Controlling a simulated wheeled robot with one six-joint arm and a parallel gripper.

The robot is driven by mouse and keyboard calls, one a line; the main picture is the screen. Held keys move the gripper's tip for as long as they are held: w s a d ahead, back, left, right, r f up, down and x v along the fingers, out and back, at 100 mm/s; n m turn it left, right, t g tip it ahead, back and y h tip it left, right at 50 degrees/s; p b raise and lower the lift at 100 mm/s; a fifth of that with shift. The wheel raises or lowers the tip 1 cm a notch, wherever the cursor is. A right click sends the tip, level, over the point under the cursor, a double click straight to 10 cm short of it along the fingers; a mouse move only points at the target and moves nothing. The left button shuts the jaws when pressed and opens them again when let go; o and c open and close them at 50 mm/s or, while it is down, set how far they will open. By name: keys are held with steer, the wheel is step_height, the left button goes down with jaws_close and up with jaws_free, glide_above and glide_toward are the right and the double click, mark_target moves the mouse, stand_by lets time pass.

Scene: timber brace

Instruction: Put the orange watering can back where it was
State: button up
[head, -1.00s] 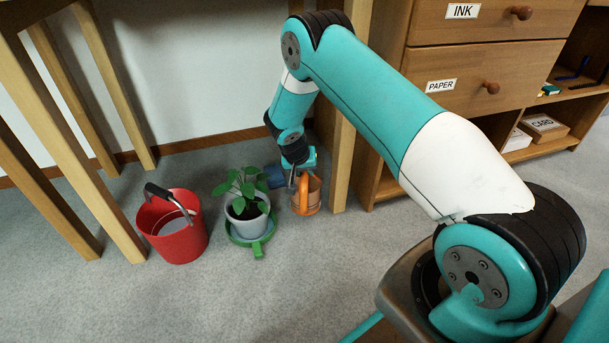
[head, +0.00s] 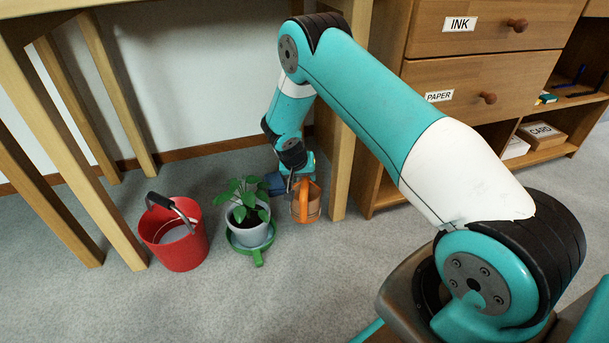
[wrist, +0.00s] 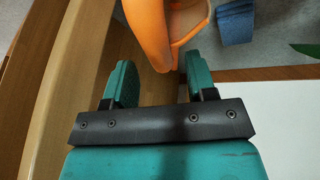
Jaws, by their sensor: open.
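The orange watering can (head: 312,208) stands on the grey floor beside a wooden leg, just right of the potted plant, in the head view. Its bright orange handle shows at its top left. My gripper (wrist: 159,62) is open. In the wrist view the orange part of the watering can (wrist: 148,25) reaches down to between my two fingertips, close to them. I cannot tell whether they touch it. In the head view my arm's end hides part of the watering can's back.
A red bucket (head: 175,250) and a plant in a grey pot (head: 250,232) on a green saucer (head: 258,258) stand to the left. A blue container (head: 274,183) is close behind. A wooden leg (head: 341,170) and drawer cabinet (head: 470,75) limit the right. The front floor is clear.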

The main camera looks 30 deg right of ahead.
steer(key=s+a+r+n+y+p, duration=0.2)
steer(key=s+a+r, duration=0.3)
steer(key=r, duration=0.5)
steer(key=s+a+r+n+y+p, duration=0.1)
steer(key=s+a+r+n, duration=0.15)
steer(key=a+r, duration=0.55)
steer(key=s+a+r+n+y+p, duration=0.15)
steer(key=s+a+r, duration=0.3)
steer(key=r, duration=0.65)
steer(key=s+a+r+n+y, duration=0.1)
steer(key=s+a+r+n, duration=0.1)
steer(key=s, duration=0.5)
steer(key=s+a+r+n+g+y, duration=0.1)
steer(key=s+a+r+n, duration=0.2)
steer(key=s+r, duration=0.2)
steer(key=s+a+r+n+g+y, duration=0.1)
steer(key=s+a+r+n+y, duration=0.1)
steer(key=s, duration=0.9)
step_height(320, 180, up, 2)
steer(key=shift+a+r+n+p, duration=0.15)
steer(key=shift+a+n+p, duration=0.15)
steer(key=shift+n, duration=0.4)
steer(key=shift+r, duration=0.1)
step_height(320, 180, up, 49)
steer(key=p, duration=4.9)
steer(key=shift+r+p, duration=0.2)
steer(key=shift+p, duration=0.1)
steer(key=shift+w, duration=0.1)
